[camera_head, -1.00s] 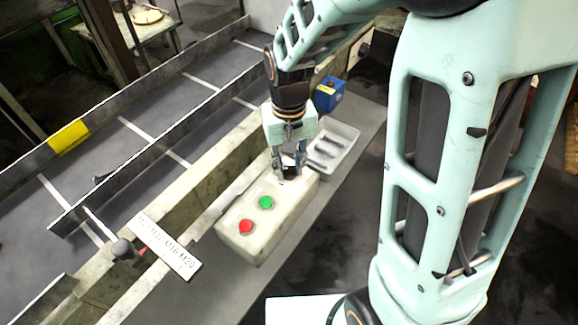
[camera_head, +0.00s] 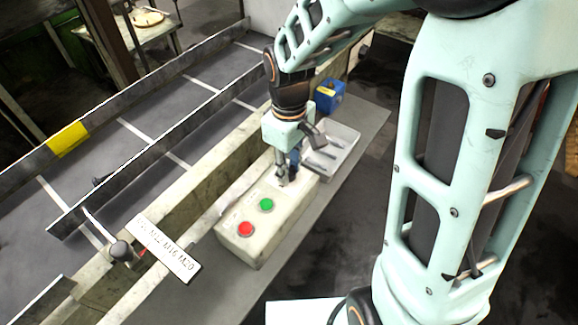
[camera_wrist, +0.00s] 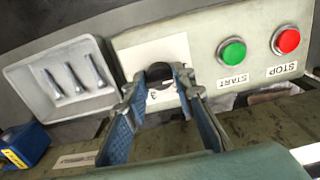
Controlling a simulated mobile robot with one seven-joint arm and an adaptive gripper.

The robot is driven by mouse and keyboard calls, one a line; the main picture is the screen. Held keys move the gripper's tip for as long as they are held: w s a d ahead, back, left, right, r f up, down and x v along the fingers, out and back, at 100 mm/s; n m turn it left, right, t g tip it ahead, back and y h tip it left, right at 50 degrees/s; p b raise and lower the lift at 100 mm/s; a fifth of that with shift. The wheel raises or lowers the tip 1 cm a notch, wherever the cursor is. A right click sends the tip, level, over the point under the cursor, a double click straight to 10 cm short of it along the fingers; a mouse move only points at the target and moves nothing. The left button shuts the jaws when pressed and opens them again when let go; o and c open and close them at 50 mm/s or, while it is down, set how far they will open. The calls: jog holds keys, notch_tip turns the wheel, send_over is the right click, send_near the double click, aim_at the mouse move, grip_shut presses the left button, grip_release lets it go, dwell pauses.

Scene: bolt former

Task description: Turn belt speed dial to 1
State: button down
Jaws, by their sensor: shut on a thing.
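The belt speed dial (camera_wrist: 158,71) is a dark round knob on a white label plate on the control box; only its top edge shows between my fingers in the wrist view. My gripper (camera_wrist: 157,82) is shut on the dial, with a blue-padded finger on each side. In the head view my gripper (camera_head: 287,180) points down at the far end of the cream control box (camera_head: 258,232) and hides the dial.
The green START button (camera_wrist: 232,52) and red STOP button (camera_wrist: 286,41) sit beside the dial. A tray (camera_wrist: 38,78) with several bolts and a blue box (camera_wrist: 22,145) lie on the other side.

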dwell(0.5)
jog(key=c, duration=1.6)
grip_release()
jog(key=shift+r, duration=0.1)
notch_tip(320, 180, up, 12)
